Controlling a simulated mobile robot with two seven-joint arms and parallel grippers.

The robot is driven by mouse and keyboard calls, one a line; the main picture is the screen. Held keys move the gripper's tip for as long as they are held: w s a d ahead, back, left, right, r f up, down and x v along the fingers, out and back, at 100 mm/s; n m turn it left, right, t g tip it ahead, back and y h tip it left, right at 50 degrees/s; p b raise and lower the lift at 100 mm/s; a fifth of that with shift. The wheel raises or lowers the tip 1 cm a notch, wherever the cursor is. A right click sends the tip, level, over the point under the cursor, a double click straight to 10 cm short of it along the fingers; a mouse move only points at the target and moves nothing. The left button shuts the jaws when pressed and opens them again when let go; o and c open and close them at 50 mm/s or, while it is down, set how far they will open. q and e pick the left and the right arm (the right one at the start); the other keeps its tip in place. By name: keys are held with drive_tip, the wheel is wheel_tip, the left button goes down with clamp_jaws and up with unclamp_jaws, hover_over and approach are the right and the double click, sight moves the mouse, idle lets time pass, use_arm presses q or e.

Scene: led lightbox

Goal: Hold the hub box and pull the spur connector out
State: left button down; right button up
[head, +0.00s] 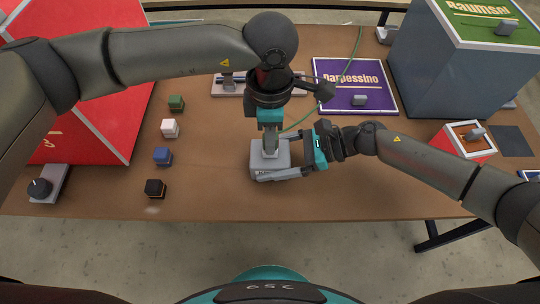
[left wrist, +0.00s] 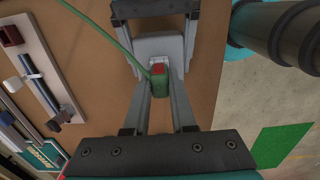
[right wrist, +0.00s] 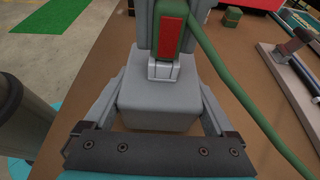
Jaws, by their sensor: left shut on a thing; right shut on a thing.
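The grey hub box (head: 268,160) stands near the table's front edge. My right gripper (head: 288,160) comes from the right and is shut on its sides; the right wrist view shows the box (right wrist: 158,100) between the fingers. My left gripper (head: 269,138) points down from above and is shut on the green spur connector with a red patch (left wrist: 159,82). In the right wrist view the connector (right wrist: 171,38) is directly above a small metal socket (right wrist: 163,71) on the box top. How deep it sits is not clear. A green cable (right wrist: 225,75) runs from the connector.
Green, white, blue and black blocks (head: 162,156) form a column to the left. A purple panel (head: 353,88) lies behind right, with a white device (head: 230,88) behind. A large red box (head: 100,110) and a grey-blue box (head: 445,75) flank the table.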

use_arm(q)
drive_tip(key=shift+r, duration=0.2)
drive_tip(key=shift+r, duration=1.1)
drive_tip(key=shift+r, duration=0.1)
drive_tip(key=shift+r, duration=2.4)
drive_tip(key=s, duration=1.4)
